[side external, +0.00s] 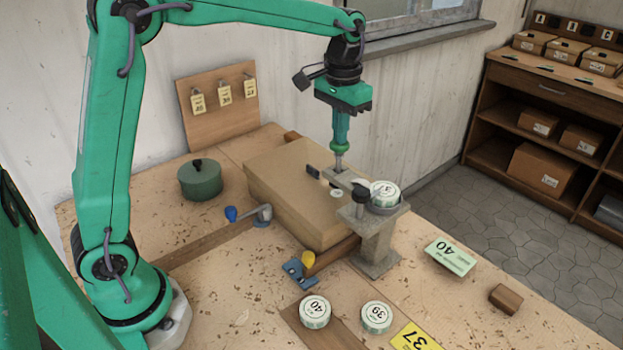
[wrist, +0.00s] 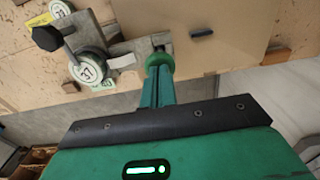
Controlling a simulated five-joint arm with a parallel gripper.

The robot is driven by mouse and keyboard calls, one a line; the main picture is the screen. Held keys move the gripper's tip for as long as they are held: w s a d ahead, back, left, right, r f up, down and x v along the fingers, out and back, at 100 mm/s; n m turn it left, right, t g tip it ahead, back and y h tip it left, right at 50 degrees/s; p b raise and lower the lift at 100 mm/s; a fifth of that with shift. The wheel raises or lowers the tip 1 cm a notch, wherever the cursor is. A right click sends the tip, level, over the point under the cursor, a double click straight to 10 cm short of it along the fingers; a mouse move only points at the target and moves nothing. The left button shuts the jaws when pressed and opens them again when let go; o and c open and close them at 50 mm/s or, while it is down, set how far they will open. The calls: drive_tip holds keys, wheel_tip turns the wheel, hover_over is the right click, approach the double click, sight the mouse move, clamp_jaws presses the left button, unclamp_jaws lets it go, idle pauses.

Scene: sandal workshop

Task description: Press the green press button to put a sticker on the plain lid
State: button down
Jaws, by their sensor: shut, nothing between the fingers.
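The green press button (side external: 340,148) tops a metal stem on the press arm (side external: 337,175). My gripper (side external: 341,139) points straight down, its shut fingers directly above the button and apparently touching it. In the wrist view the button (wrist: 158,60) lies at the fingertips. The press (side external: 375,248) is a grey stand with a round holder. A round lid (side external: 385,192) sits in the holder, its top bearing "37"; it also shows in the wrist view (wrist: 90,70). I see no lid with a plain top.
A large tan block (side external: 300,190) stands beside the press. Round lids marked 40 (side external: 315,311) and 39 (side external: 376,317) lie in front, near a yellow 37 card (side external: 416,338). A green 40 card (side external: 450,257) and wooden block (side external: 506,298) lie right. A dark green pot (side external: 200,181) stands left.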

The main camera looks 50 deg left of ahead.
drive_tip(key=shift+r, duration=2.55)
drive_tip(key=shift+s+a+r, duration=0.1)
drive_tip(key=shift+s+r, duration=0.15)
drive_tip(key=shift+s, duration=0.2)
drive_tip(key=s+a+f+t, duration=0.1)
drive_tip(key=s+f+t, duration=0.1)
drive_tip(key=s, duration=0.9)
drive_tip(key=s+a+f+t, duration=0.1)
drive_tip(key=s+f+t, duration=0.1)
drive_tip(key=s, duration=0.9)
drive_tip(key=shift+s+a+f+t, duration=0.15)
drive_tip(key=shift+s+f+t, duration=0.2)
drive_tip(key=shift+t, duration=0.45)
